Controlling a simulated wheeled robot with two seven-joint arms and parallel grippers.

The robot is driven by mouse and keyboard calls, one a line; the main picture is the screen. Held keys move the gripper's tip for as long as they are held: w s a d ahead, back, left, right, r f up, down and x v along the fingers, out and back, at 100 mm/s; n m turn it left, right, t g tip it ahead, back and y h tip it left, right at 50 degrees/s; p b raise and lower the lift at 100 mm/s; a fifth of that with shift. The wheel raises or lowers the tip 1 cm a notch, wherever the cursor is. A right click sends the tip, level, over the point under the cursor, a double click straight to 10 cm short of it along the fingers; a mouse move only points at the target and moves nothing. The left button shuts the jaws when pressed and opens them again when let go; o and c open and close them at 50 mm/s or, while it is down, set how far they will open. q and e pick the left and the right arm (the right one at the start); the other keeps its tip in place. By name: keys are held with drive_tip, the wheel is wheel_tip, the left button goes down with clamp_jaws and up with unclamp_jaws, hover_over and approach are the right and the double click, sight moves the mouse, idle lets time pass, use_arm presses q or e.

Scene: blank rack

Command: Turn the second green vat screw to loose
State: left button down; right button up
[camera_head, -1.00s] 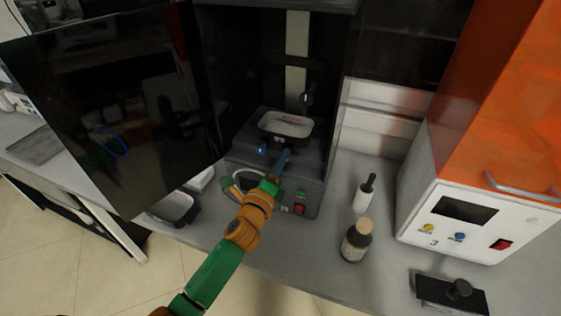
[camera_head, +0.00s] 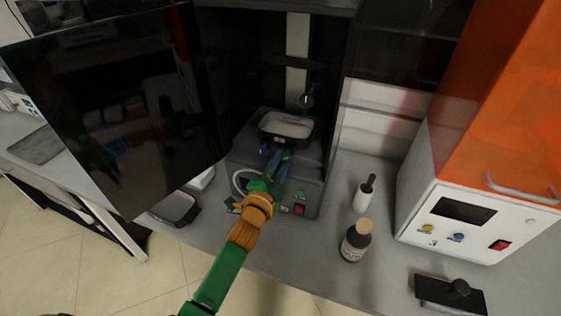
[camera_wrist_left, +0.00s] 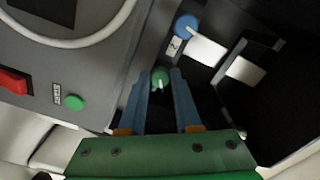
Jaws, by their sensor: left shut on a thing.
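The second green vat screw (camera_wrist_left: 160,77) is a round green knob with a pale pointer mark, seen in the left wrist view. My left gripper (camera_wrist_left: 161,76) has its two blue fingers on either side of the knob, shut on it. In the head view my left gripper (camera_head: 280,155) reaches into the open printer at the front of the vat (camera_head: 290,139), a dark tray with a pale inside. A blue screw (camera_wrist_left: 185,25) with a white pointer and a small label sits to one side; it also shows in the head view (camera_head: 263,149). My right gripper is out of view.
The printer's dark door (camera_head: 110,110) stands open at left. The printer front has a red switch (camera_head: 299,210) and a green button (camera_wrist_left: 75,102). A brown bottle (camera_head: 355,243) and a white bottle (camera_head: 363,194) stand right on the bench, near an orange-and-white machine (camera_head: 470,215).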

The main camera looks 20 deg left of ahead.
use_arm(q)
drive_tip(key=n+p, duration=0.1)
drive_tip(key=n, duration=0.5)
drive_tip(key=shift+n, duration=0.3)
drive_tip(key=n+p, duration=0.1)
drive_tip(key=n, duration=0.4)
drive_tip(key=shift+d+n, duration=0.15)
drive_tip(key=shift+n, duration=0.25)
drive_tip(key=c, duration=0.6)
unclamp_jaws()
drive_tip(key=shift+c, duration=0.2)
drive_tip(key=s, duration=0.7)
